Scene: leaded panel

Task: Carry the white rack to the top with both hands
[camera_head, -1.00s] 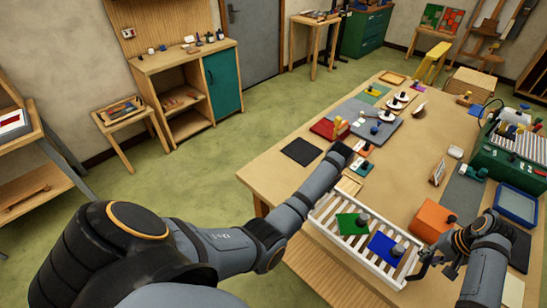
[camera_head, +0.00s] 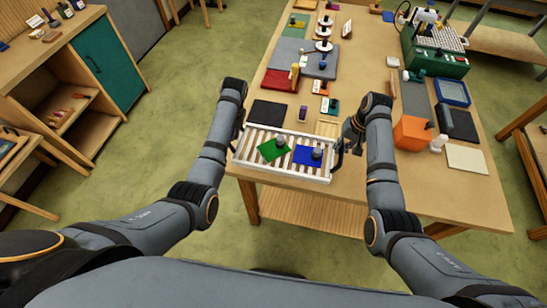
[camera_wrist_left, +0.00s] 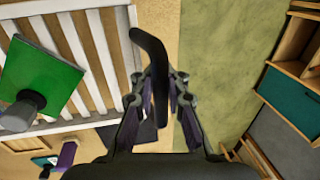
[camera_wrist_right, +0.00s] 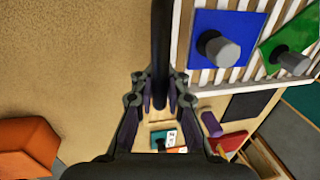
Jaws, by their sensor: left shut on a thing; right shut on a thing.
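The white rack (camera_head: 240,158), a slatted tray with dark end handles, is at the near edge of the wooden table (camera_head: 455,190). A green tile (camera_head: 268,152) and a blue tile (camera_head: 303,158), each with a grey-topped knob, lie on its slats. My left gripper (camera_head: 237,142) is shut on the left handle, a curved dark bar (camera_wrist_left: 150,48) in the left wrist view. My right gripper (camera_head: 343,150) is shut on the right handle, also a dark bar (camera_wrist_right: 161,50) in the right wrist view. Whether the rack touches the table is unclear.
A black mat (camera_head: 268,113) and small colored tools lie just behind the rack. An orange block (camera_head: 411,133) stands right of my right gripper. A red piece (camera_head: 282,80) and a grey board (camera_head: 315,62) are farther back. Green floor is open on the left.

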